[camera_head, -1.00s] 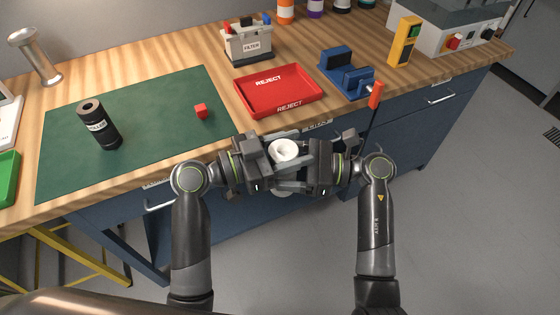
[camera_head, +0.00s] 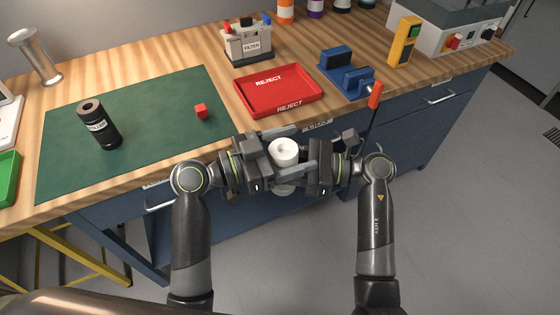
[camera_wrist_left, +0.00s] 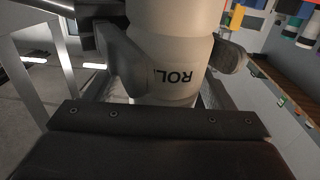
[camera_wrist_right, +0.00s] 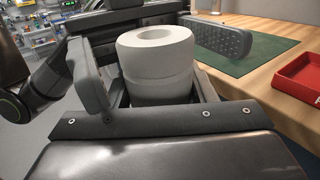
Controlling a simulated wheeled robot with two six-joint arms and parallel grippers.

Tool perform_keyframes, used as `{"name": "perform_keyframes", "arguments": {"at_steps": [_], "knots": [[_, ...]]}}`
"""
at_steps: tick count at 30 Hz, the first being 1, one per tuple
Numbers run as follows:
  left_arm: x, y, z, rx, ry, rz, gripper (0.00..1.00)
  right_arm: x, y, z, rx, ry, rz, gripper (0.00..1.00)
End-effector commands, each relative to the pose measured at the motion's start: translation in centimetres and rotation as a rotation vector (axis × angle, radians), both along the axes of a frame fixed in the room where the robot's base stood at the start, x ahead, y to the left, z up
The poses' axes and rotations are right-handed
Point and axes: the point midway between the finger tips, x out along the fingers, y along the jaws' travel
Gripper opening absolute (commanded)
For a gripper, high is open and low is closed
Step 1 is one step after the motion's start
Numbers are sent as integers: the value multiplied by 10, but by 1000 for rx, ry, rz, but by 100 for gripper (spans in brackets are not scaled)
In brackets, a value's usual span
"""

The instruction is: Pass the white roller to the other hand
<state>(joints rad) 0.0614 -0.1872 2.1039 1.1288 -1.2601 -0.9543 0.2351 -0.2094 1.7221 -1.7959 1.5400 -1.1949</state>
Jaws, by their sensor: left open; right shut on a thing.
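The white roller (camera_head: 284,152) is held upright between my two facing grippers, in front of the bench edge. My right gripper (camera_head: 297,156) is shut on it from the right side. My left gripper (camera_head: 279,157) is open, with its fingers reaching from the left around the roller. In the left wrist view the roller (camera_wrist_left: 172,45) shows its "ROL" lettering. In the right wrist view its hollow top (camera_wrist_right: 158,38) shows clearly. The fingers overlap, so some of their contact with the roller is hidden.
Open floor lies to the right.

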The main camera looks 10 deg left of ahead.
Motion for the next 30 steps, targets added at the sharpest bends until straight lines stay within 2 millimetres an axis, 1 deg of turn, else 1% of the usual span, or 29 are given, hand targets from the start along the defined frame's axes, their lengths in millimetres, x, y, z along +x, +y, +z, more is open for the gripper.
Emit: {"name": "perform_keyframes", "arguments": {"at_steps": [5,8,11,24,30], "knots": [[0,1,0,1,0,1,76,0,0,1,2,-1,1,21],[-2,6,-1,2,0,2,76,0,0,1,2,-1,1,21],[-7,16,-1,5,-1,4,76,0,0,1,2,-1,1,21],[-37,73,-1,6,1,1,76,0,0,1,2,-1,1,21],[-47,93,-1,5,1,0,76,0,0,1,2,-1,1,21]]}}
